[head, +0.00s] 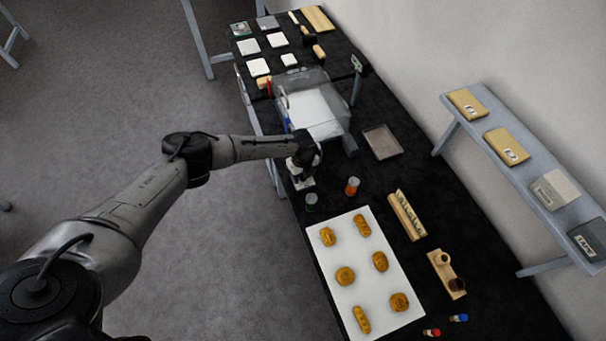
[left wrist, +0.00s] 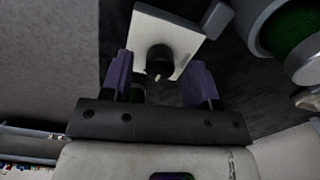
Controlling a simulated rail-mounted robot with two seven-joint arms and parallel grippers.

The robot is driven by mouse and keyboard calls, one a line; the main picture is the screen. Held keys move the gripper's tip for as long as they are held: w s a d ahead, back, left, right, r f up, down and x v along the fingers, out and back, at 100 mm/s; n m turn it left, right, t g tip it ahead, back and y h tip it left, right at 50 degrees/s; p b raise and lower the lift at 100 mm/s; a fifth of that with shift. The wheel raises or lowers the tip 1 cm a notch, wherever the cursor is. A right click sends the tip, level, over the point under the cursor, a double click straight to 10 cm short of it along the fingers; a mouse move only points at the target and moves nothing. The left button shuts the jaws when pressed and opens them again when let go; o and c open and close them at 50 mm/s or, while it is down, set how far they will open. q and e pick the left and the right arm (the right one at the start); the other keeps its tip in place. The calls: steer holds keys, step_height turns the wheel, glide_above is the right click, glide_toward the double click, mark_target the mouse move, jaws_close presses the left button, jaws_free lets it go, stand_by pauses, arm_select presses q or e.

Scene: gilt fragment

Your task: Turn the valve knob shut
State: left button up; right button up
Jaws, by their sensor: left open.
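The valve knob (left wrist: 160,62) is a black round knob with a pale mark, on a white block (left wrist: 150,30) in the left wrist view. In the head view a small part of the white block (head: 304,184) shows below my left gripper; the knob cannot be made out there. My left gripper (left wrist: 159,72) is open, with a purple finger on either side of the knob in the picture. Whether the fingers touch it or are above it cannot be told. In the head view my left gripper (head: 302,172) is over the table's left edge. My right gripper is not in view.
A green jar (head: 312,202) and an orange-capped jar (head: 352,187) stand close by. A white board (head: 345,240) with several golden pieces lies in front. A clear-walled box (head: 320,118) stands behind, with a grey tray (head: 382,142) to its right. A shelf (head: 520,185) runs along the right.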

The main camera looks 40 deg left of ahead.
arm_select(q)
steer(key=shift+f, duration=0.3)
steer(key=c, duration=0.9)
